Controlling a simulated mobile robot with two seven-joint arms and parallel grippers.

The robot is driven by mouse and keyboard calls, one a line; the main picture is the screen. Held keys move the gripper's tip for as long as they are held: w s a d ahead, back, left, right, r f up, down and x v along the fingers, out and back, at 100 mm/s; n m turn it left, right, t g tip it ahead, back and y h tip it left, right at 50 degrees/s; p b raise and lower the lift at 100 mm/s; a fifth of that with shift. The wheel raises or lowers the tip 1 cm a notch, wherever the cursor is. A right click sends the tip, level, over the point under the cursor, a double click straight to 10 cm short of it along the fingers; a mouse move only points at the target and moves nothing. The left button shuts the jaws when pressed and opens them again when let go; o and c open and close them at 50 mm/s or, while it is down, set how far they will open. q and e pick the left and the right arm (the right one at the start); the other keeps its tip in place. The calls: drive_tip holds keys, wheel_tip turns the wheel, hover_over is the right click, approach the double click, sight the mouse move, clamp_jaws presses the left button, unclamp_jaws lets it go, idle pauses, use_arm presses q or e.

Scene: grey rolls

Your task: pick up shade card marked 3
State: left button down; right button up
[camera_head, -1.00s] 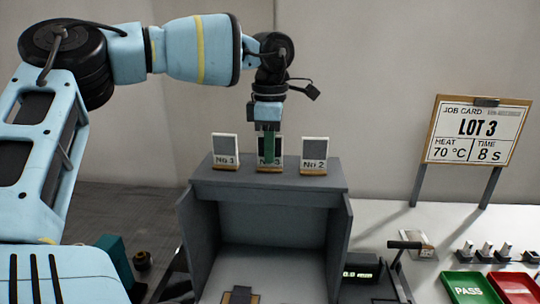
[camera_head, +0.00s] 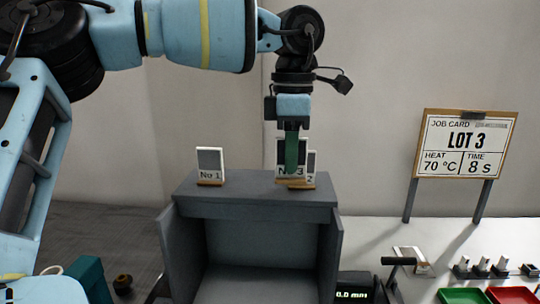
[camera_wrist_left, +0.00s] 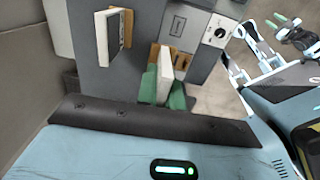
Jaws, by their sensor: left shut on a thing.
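The shade card marked 3 (camera_head: 282,160) is between the green fingers of my left gripper (camera_head: 291,166), which is shut on it. The fingers cover part of its face, and a wooden strip shows at its foot. The card overlaps shade card No 2 (camera_head: 312,163) behind it, and I cannot tell how far apart they are. Shade card No 1 (camera_head: 210,160) stands upright on the left of the grey cabinet top (camera_head: 250,191). In the left wrist view the held card (camera_wrist_left: 164,75) shows edge-on between the fingers. My right gripper (camera_wrist_left: 278,22) seems to show small there; its opening is unclear.
A job card (camera_head: 466,143) reading LOT 3, 70 °C, 8 s stands at right. A black-handled lever (camera_head: 398,262), a small display (camera_head: 352,296), a green tray (camera_head: 462,296) and a red tray (camera_head: 512,296) lie below. The cabinet top between No 1 and the held card is bare.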

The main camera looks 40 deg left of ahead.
use_arm(q)
drive_tip(key=d, duration=0.6)
drive_tip(key=shift+s+r, duration=0.3)
drive_tip(key=shift+d, duration=0.15)
